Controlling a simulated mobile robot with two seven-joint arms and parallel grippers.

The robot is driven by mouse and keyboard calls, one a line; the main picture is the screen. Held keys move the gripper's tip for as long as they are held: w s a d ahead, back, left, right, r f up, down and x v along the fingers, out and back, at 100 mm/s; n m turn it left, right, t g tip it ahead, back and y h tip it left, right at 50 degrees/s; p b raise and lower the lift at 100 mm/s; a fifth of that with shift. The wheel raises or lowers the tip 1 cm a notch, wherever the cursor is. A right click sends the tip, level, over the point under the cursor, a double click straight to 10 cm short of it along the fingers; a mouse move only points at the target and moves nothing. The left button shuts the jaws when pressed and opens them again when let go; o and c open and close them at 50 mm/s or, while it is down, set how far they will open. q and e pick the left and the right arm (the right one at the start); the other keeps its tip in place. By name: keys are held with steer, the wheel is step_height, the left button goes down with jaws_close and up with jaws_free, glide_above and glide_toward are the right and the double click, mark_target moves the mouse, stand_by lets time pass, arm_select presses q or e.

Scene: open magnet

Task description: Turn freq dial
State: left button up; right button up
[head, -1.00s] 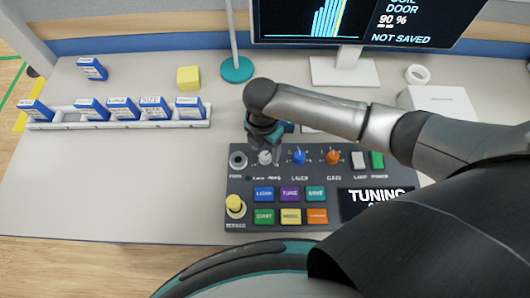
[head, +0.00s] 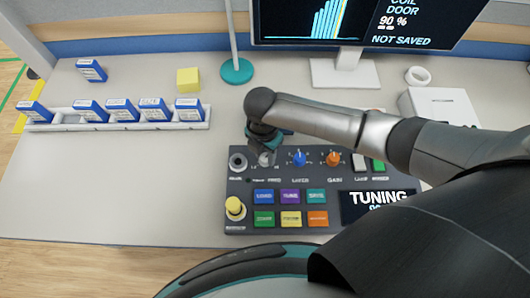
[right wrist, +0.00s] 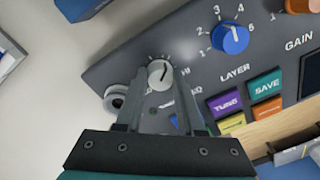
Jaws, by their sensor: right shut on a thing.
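The freq dial (head: 266,159) is a small pale grey knob at the upper left of the dark control panel (head: 240,187). It also shows in the right wrist view (right wrist: 160,74), with a ring of tick marks and part of its label. My right gripper (head: 265,149) points down at the dial and is shut on it, its two fingers (right wrist: 160,108) on either side. The gripper partly hides the dial in the head view. The panel's small display (head: 378,204) reads TUNING, with a line below it partly hidden by my arm. My left gripper is not in view.
A blue layer dial (head: 299,158) and an orange gain dial (head: 333,158) stand to the right. A grey round socket (head: 238,162) is close on the left. A yellow knob (head: 235,206) and several coloured buttons (head: 290,196) lie below. The monitor (head: 348,58) stands behind.

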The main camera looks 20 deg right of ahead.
jaws_close()
steer(key=shift+r+m+p, duration=0.2)
steer(key=shift+m+p, duration=0.6)
steer(key=shift+p, duration=0.25)
steer(key=shift+f+m+p, duration=0.15)
steer(key=shift+m+p, duration=0.4)
steer(key=shift+m, duration=0.15)
steer(key=o, duration=0.9)
jaws_free()
